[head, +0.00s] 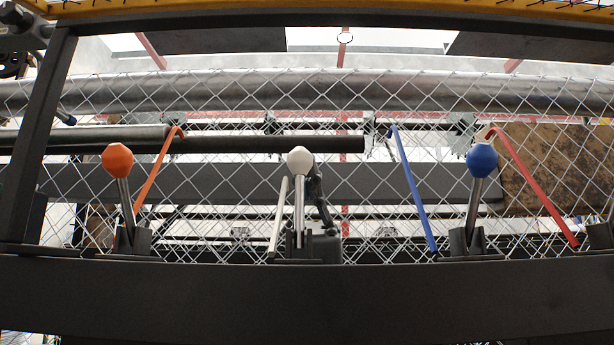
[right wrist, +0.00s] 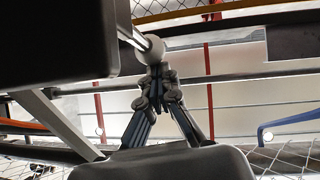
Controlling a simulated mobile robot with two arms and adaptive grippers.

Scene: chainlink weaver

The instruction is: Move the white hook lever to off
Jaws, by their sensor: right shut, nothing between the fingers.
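The white hook lever has a white round knob (head: 299,160) on a grey metal shaft and stands nearly upright at the middle of the dark front beam. A slanted white bar (head: 279,216) is just left of its shaft. My right gripper (head: 317,180) is shut and empty, close behind and to the right of the lever, partly hidden by it. In the right wrist view, the fingertips (right wrist: 159,73) are together right by the white knob (right wrist: 155,49); I cannot tell whether they touch. My left gripper is not in view.
An orange-knobbed lever (head: 117,161) stands left and a blue-knobbed lever (head: 482,160) right. Orange (head: 158,170), blue (head: 411,187) and red (head: 532,185) slanted bars rise near them. Chain-link mesh (head: 220,95) hangs behind, and the dark front beam (head: 300,300) runs across below.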

